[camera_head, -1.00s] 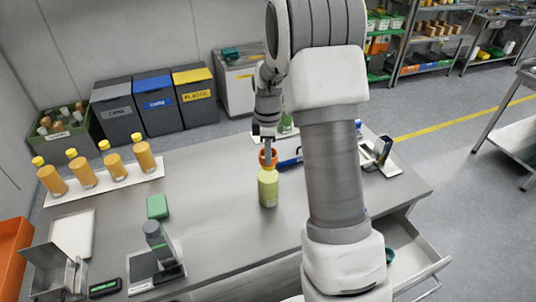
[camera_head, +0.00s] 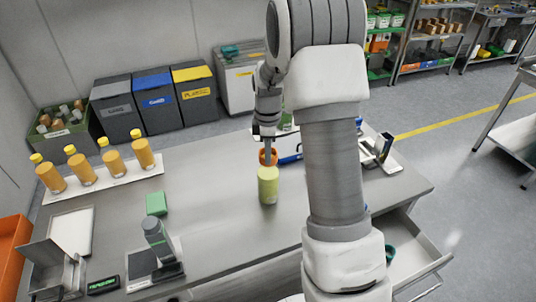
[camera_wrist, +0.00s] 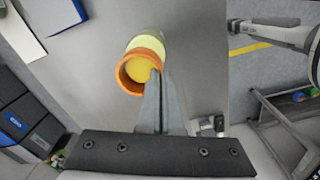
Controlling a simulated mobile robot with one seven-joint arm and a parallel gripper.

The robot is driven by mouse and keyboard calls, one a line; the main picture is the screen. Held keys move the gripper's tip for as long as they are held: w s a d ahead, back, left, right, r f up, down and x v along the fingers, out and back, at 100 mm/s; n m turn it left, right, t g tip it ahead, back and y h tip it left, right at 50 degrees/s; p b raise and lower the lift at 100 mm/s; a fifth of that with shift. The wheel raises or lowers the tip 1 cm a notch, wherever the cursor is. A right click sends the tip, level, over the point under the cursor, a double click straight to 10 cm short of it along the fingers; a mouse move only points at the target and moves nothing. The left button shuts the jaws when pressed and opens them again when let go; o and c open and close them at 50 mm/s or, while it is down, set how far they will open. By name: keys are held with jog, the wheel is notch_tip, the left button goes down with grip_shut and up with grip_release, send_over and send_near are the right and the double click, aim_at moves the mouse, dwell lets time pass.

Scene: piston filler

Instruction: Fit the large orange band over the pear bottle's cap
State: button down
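The pear bottle (camera_head: 268,187), pale yellow-green, stands upright on the steel table in the head view. The large orange band (camera_head: 267,157) is at its top; in the wrist view the band (camera_wrist: 126,82) shows the yellow cap (camera_wrist: 140,69) through its opening, with the bottle (camera_wrist: 150,43) behind. I cannot tell whether the band surrounds the cap or is just above it. My gripper (camera_wrist: 154,78) points down above the bottle, its fingers close together on the band's wall at one side. The fingertips are partly hidden by the band.
Several amber bottles (camera_head: 112,163) stand on a white board at the left. A green block (camera_head: 156,204) and a grey device (camera_head: 160,245) are front left. A blue case (camera_head: 290,160) lies behind the bottle, and a phone stand (camera_head: 383,150) is to the right. An open drawer (camera_head: 415,255) is front right.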

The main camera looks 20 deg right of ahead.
jog(key=shift+f+b, duration=0.5)
jog(key=shift+f, duration=0.25)
